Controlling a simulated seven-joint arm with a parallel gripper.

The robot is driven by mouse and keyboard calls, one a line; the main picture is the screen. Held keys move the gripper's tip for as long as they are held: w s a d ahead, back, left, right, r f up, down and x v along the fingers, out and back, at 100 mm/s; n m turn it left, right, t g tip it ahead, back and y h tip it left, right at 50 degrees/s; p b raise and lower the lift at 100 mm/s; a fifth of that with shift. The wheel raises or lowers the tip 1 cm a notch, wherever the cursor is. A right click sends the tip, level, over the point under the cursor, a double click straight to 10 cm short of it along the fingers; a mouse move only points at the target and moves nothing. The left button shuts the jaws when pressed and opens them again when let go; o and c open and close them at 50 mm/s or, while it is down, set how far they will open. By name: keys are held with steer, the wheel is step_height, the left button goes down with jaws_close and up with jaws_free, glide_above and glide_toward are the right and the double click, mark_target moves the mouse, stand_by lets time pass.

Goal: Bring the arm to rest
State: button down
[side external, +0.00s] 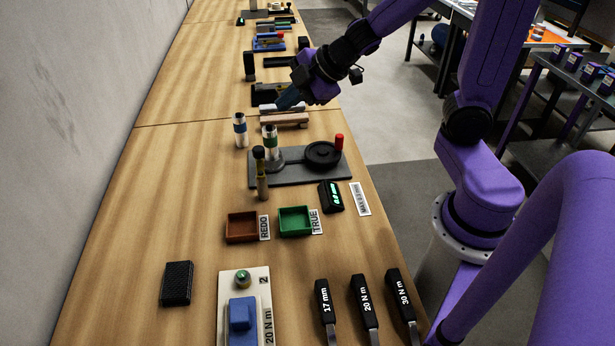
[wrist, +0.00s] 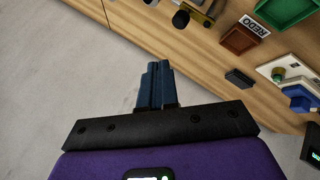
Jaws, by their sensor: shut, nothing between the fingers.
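My purple arm reaches in from the right in the side external view. My gripper (side external: 291,98) is above the far part of the wooden bench, beyond the dark plate with the round black wheel. In the wrist view my gripper (wrist: 156,66) has its blue fingers together with nothing between them, and it is apart from everything on the bench. The fingers point toward the pale wall and the bench edge in that view.
The wooden bench (side external: 110,285) carries a dark plate (side external: 300,174), a red-brown tray (side external: 242,227), a green tray (side external: 295,221), and a blue block on a white plate (side external: 242,318). Black-handled tools (side external: 364,300) lie at the near right. A pale wall (side external: 70,120) bounds the left.

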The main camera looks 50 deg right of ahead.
steer(key=s+a+f+m+g+h, duration=0.1)
steer(key=s+g, duration=0.3)
steer(key=s, duration=0.8)
steer(key=s+a+f+m+g+h, duration=0.1)
steer(key=s+g, duration=0.3)
steer(key=s, duration=0.8)
steer(key=shift+f+m, duration=0.3)
steer(key=shift+f, duration=0.15)
steer(key=shift+a, duration=0.1)
